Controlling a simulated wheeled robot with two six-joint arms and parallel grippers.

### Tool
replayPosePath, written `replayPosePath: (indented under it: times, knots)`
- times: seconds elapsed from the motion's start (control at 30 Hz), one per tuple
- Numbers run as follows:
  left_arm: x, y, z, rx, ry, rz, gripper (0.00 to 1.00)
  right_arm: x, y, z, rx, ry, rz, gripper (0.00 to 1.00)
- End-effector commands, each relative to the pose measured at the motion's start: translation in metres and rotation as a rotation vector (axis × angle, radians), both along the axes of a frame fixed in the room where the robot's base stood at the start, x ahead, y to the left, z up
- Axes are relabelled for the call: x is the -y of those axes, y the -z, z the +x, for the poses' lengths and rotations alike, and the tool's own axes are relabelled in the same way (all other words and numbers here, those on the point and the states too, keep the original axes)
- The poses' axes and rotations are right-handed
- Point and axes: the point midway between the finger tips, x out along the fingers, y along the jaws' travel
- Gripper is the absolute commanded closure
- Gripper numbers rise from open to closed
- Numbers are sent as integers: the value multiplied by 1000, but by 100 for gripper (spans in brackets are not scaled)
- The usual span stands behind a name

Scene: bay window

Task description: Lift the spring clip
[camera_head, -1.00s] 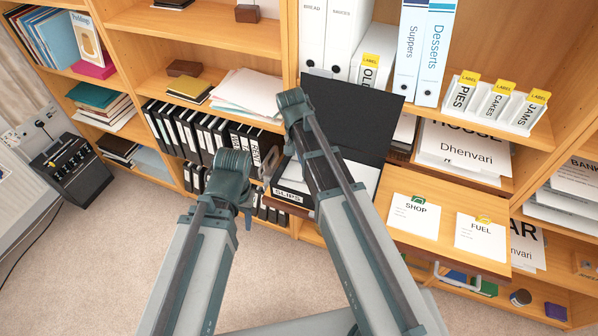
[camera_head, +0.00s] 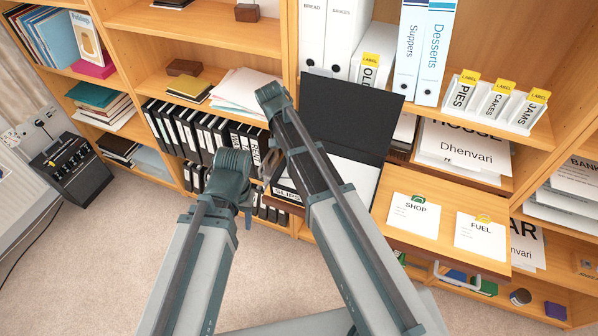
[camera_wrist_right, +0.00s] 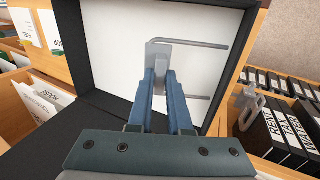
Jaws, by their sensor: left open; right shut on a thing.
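The spring clip (camera_wrist_right: 200,43) is a grey metal plate with bent wire arms against the white inside of an open black box file (camera_wrist_right: 90,100). My right gripper (camera_wrist_right: 160,72) is shut on the clip's plate. In the head view the box file's black lid (camera_head: 350,115) stands open, and its front bears a SLIPS label (camera_head: 286,197). There my right arm hides the clip and the right gripper. My left gripper (camera_head: 247,216) is open and empty, left of the box file; its fingers are small and partly hidden.
Black binders (camera_head: 185,128) fill the shelf at left. At right a wooden ledge (camera_head: 440,250) holds the SHOP (camera_head: 414,216) and FUEL (camera_head: 480,238) sheets. A yellow-tabbed label rack (camera_head: 497,108) stands above. Carpet in front is clear.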

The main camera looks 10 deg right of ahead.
Motion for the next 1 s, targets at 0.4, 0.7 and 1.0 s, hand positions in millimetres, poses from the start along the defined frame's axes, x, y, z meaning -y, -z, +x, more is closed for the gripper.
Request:
replayPosePath:
  times: [0.4, 0.7, 1.0]
  knots:
    - [0, 7, 0, 0, 0, 0, 52, -9, -5, 7, -66, -2, -98, 100]
    - [0, 7, 0, 0, 0, 0, 52, -9, -8, 6, -76, 0, -115, 100]
    - [0, 10, 0, 0, 0, 0, 52, -5, -8, 8, -90, 0, -136, 100]
